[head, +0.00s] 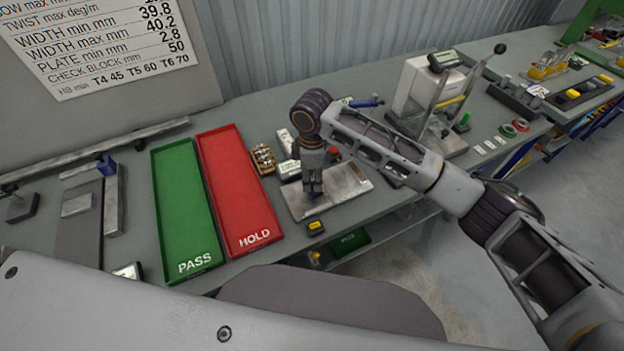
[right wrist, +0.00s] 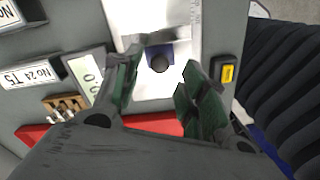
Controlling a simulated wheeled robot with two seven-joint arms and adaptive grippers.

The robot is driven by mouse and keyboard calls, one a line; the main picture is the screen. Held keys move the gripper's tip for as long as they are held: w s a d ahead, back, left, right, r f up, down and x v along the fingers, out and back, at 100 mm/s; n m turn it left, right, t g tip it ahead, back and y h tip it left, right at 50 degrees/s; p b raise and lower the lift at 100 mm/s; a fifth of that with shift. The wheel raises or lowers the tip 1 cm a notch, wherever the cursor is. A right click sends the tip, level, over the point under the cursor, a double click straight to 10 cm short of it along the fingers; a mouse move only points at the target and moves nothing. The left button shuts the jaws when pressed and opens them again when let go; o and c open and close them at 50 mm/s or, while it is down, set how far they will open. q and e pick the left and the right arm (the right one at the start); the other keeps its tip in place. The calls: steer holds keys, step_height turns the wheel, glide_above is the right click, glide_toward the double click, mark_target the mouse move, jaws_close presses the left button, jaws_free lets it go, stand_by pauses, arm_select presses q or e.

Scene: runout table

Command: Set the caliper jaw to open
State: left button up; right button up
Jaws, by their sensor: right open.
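The caliper appears to be the bright metal plate (head: 347,186) on the bench, with a ruled scale along one edge in the right wrist view (right wrist: 197,25). A dark round knob (right wrist: 160,64) on a blue block (right wrist: 158,50) sits on it, beside a grey metal bar (right wrist: 155,39). My right gripper (head: 313,190) points down over the plate. In the right wrist view its open fingers (right wrist: 158,84) stand either side of the knob, with nothing visibly gripped. Whether they touch the knob cannot be told. My left gripper is not in view.
A green PASS tray (head: 158,200) and a red HOLD tray (head: 207,185) lie left of the plate. A small display (right wrist: 88,75) and a label marked T5 (right wrist: 30,72) are beside it. A yellow-black box (head: 316,228) sits near the front edge.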

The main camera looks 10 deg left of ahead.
mark_target(312, 184)
step_height(312, 184, up, 10)
stand_by(0.6)
steer(key=shift+s+a+f, duration=0.1)
steer(key=shift+s, duration=0.05)
